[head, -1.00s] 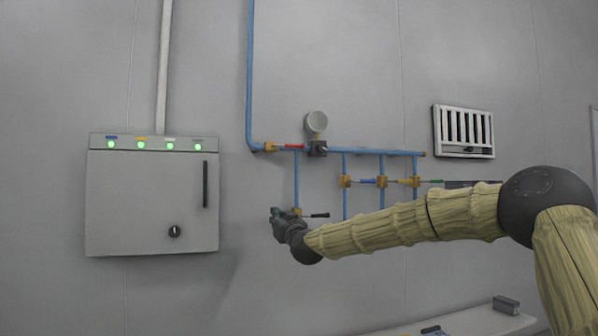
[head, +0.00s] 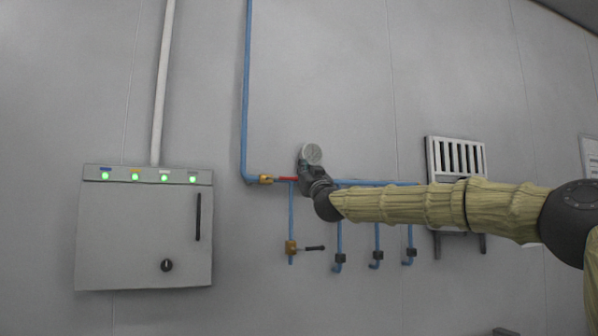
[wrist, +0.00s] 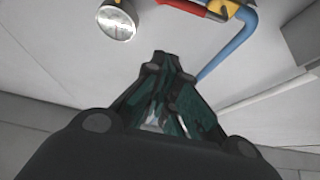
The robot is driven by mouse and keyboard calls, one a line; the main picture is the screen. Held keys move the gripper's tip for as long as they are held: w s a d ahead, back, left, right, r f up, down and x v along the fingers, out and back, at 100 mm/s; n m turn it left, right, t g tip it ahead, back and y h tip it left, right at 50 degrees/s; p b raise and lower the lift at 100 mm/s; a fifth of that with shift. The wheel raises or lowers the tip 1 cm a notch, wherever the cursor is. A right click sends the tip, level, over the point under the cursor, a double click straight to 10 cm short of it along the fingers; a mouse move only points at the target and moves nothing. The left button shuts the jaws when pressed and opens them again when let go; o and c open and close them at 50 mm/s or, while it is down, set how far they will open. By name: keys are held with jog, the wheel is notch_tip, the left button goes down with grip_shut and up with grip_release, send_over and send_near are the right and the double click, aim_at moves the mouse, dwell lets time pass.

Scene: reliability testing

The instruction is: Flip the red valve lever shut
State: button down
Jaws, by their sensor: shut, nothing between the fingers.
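The red valve lever (head: 288,179) lies along the horizontal blue pipe, just right of its brass valve (head: 266,179). In the wrist view the red lever (wrist: 185,7) shows at the top, beside the brass valve (wrist: 222,8) and the bent blue pipe (wrist: 232,45). My gripper (head: 303,168) is at the lever's right end in the head view, close to the round gauge. In the wrist view my gripper (wrist: 160,58) is shut and empty, its tips apart from the lever in the picture. Whether it touches the lever cannot be told.
The round gauge (head: 311,153) stands just above my gripper. A black-handled valve (head: 291,247) sits on the pipe below. Several pipe ends hang under my arm. A grey cabinet (head: 145,235) is at left, a white vent (head: 457,158) at right.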

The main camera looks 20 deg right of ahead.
notch_tip(320, 180, up, 5)
jog(key=p, duration=0.5)
send_over(283, 179)
jog(key=s+d, duration=0.3)
jog(key=f, duration=0.1)
jog(key=f+p, duration=0.1)
jog(key=f, duration=0.1)
jog(key=f+p, duration=0.1)
jog(key=shift+w+f, duration=0.15)
jog(key=shift+w, duration=0.2)
jog(key=shift+d+f, duration=0.1)
jog(key=shift+f+m+h+b, duration=0.15)
jog(key=shift+m+h+b, duration=0.25)
jog(key=shift+m+b, duration=0.2)
